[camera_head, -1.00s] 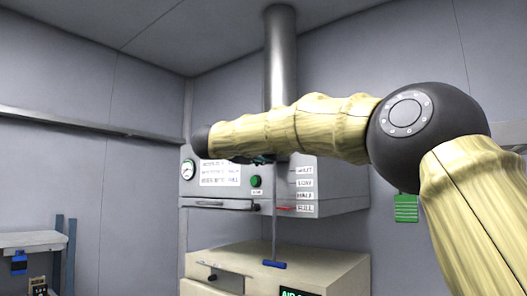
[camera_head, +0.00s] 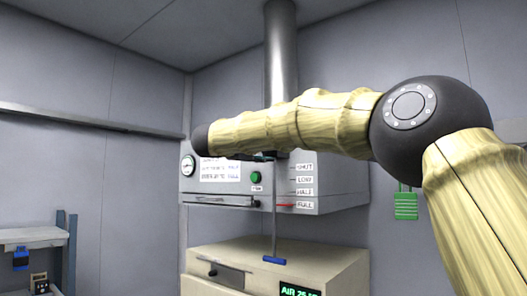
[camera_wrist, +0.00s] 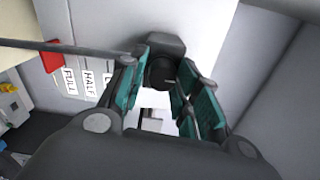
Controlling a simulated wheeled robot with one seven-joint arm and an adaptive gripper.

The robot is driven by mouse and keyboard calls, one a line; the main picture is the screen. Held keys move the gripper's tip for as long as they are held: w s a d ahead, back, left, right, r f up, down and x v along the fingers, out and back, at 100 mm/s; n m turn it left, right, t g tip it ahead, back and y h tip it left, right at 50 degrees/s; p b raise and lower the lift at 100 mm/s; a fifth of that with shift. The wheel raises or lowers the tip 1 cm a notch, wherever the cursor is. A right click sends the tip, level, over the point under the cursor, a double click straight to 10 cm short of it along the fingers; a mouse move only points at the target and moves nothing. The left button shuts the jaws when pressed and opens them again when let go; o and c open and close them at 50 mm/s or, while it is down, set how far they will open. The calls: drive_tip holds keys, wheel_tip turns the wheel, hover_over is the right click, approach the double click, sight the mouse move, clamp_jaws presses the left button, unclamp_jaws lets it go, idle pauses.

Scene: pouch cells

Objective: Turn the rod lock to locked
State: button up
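A dark round knob (camera_wrist: 161,71) on a dark block, apparently the rod lock, sits between my gripper's fingertips in the wrist view. My gripper (camera_wrist: 165,80) is open, with a teal-padded finger on each side of the knob. I cannot tell whether either pad touches it. A thin grey rod (camera_wrist: 75,47) runs from the left towards the block. In the head view the rod (camera_head: 274,215) hangs in front of the hood with a blue handle (camera_head: 274,260) at its lower end. My arm hides the gripper and knob there. I cannot read the lock's setting.
The grey hood (camera_head: 335,193) has a gauge (camera_head: 188,166), a green button (camera_head: 256,177) and SHUT, LOW, HALF and FULL labels. A red pointer (camera_head: 285,205) is at FULL, and shows as a red tab (camera_wrist: 51,56) in the wrist view. A beige cabinet (camera_head: 330,262) stands below.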

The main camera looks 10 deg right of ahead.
drive_tip(key=shift+o, duration=1.1)
drive_tip(key=v, duration=1.2)
